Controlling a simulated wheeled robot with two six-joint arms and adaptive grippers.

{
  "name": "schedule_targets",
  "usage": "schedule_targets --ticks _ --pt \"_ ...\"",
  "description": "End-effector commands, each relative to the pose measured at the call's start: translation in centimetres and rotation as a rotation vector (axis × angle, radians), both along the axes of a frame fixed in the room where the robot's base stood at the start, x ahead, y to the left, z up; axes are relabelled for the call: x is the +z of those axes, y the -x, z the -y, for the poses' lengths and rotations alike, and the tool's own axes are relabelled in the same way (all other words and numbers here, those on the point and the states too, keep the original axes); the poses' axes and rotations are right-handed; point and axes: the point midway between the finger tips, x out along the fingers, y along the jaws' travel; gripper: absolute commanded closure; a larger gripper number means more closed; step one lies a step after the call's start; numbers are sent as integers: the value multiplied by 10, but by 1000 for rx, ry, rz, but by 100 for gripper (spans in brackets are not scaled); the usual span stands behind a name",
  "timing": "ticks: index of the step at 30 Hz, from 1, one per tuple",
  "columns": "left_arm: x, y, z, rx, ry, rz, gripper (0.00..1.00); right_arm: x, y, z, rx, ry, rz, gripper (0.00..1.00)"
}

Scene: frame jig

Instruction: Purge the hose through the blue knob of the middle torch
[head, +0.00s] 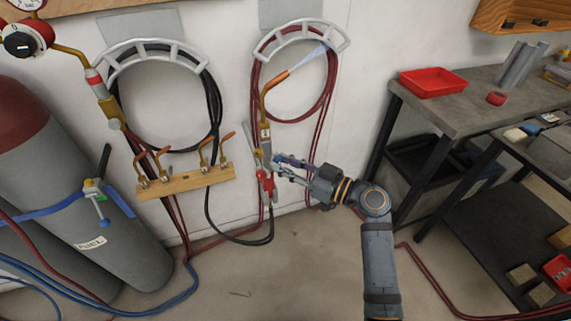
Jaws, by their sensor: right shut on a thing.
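The torch (265,133) stands upright against the white wall, with a brass body and a copper neck bent up to the right. A pale blue-white jet (311,57) streams from its tip. A red knob or fitting (265,178) is at its lower end. A small blue knob (280,158) is on its right side. My right gripper (281,167) reaches in from the right and is shut at the blue knob; its fingers partly hide the knob. My left gripper is not in view.
A wooden rack (186,184) with several copper tips is left of the torch. Hoses hang on two wall hangers (300,36). Grey cylinders (95,235) stand at left. A workbench (440,112) with a red tray (432,82) is at right. Hoses cross the floor.

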Motion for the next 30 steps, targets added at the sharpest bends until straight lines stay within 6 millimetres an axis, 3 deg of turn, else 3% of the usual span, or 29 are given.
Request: schedule_targets --ticks 30 --pt "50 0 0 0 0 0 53 5 0 0 -1 -409 -758 100"
